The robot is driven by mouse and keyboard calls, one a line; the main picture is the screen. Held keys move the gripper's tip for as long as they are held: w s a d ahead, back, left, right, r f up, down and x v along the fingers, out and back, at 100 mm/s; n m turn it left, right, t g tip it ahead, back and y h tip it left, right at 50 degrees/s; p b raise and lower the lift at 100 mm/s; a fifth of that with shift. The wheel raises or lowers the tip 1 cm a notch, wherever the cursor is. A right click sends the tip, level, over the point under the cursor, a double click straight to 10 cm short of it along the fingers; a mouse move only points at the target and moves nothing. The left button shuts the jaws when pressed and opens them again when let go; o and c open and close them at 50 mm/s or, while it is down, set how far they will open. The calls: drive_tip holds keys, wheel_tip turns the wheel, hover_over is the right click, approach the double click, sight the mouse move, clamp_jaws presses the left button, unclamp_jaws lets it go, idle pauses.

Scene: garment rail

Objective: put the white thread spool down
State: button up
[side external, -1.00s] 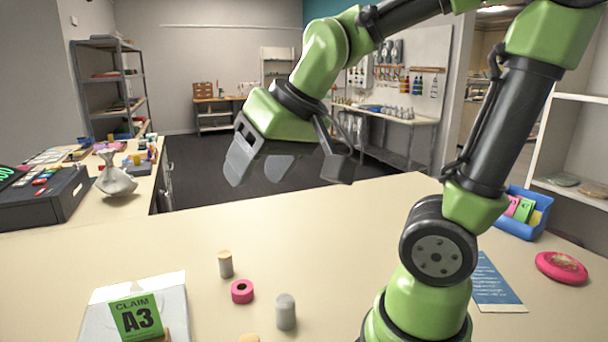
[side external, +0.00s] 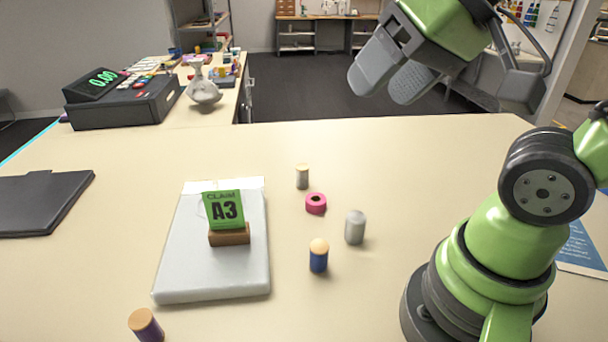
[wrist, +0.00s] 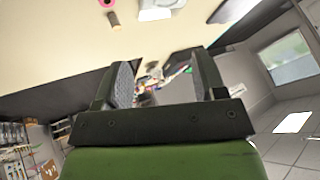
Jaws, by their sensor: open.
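A small spool with a tan top and pale grey-white body (side external: 302,177), which looks like the white thread spool, stands upright on the table behind the pink ring. It also shows near the top of the wrist view (wrist: 113,18). My gripper (side external: 384,88) is open and empty, raised above the table's far edge, up and to the right of the spool in the side view. Its two fingers frame an empty gap in the wrist view (wrist: 165,82). Nothing touches the spool.
The pink ring (side external: 316,203), a grey cylinder (side external: 355,228) and a blue spool (side external: 319,257) stand close by. A purple spool (side external: 146,325) and dark folder (side external: 40,203) are at left.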

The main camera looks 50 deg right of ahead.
drive_tip(key=w+d+f+g+h, duration=0.1)
drive_tip(key=w+d+f, duration=0.25)
drive_tip(key=w, duration=0.55)
drive_tip(key=g+h, duration=0.1)
drive_tip(key=h, duration=0.1)
approach(303, 167)
drive_tip(key=shift+n+g, duration=0.3)
drive_tip(key=shift+g, duration=0.1)
drive_tip(key=x, duration=0.5)
drive_tip(key=shift+w+d+f, duration=0.1)
drive_tip(key=shift+w+f, duration=0.05)
drive_tip(key=shift+f, duration=0.2)
drive_tip(key=shift+w+x, duration=0.1)
drive_tip(key=shift+x, duration=1.35)
drive_tip(key=shift+w+x, duration=0.15)
drive_tip(key=shift+x, duration=1.25)
drive_tip(key=shift+c, duration=0.4)
drive_tip(key=shift+r, duration=0.1)
drive_tip(key=c, duration=1)
drive_tip(key=shift+o, duration=0.2)
drive_tip(key=shift+r, duration=0.1)
